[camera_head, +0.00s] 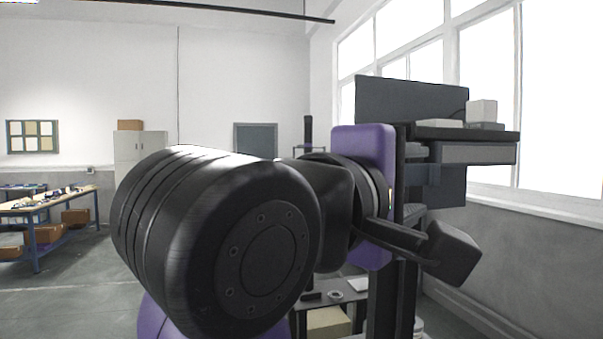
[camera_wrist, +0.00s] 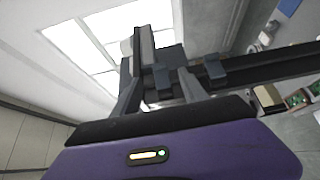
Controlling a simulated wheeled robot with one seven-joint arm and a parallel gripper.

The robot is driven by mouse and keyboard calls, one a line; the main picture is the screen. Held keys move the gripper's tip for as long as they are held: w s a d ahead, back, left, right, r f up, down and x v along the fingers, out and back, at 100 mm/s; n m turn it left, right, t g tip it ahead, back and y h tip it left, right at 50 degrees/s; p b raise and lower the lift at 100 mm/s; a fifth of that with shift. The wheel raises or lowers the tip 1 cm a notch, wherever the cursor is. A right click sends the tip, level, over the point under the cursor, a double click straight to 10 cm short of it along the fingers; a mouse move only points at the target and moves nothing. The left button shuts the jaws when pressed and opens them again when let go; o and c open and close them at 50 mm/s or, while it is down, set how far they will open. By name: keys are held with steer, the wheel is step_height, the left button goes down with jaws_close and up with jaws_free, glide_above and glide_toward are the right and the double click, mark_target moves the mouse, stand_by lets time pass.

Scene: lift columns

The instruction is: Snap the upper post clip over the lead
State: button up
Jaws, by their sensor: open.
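My gripper (camera_wrist: 157,72) is open in the wrist view, its two fingers reaching up from the purple body. A blue-grey clip (camera_wrist: 162,77) on the dark post (camera_wrist: 270,66) shows between the fingertips; I cannot tell whether they touch it. A second blue-grey clip (camera_wrist: 214,69) sits farther right along the post. I cannot make out the lead at the clip, or whether the clip is closed.
A dark monitor panel (camera_head: 410,98) and a shelf (camera_head: 470,134) with white boxes (camera_head: 481,110) stand beside the post. A low table (camera_head: 345,297) is below. A workbench (camera_head: 45,205) is far left. My arm blocks the head view's middle.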

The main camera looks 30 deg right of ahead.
mark_target(433, 176)
steer(key=shift+p+x, duration=0.95)
steer(key=shift+x, duration=2.65)
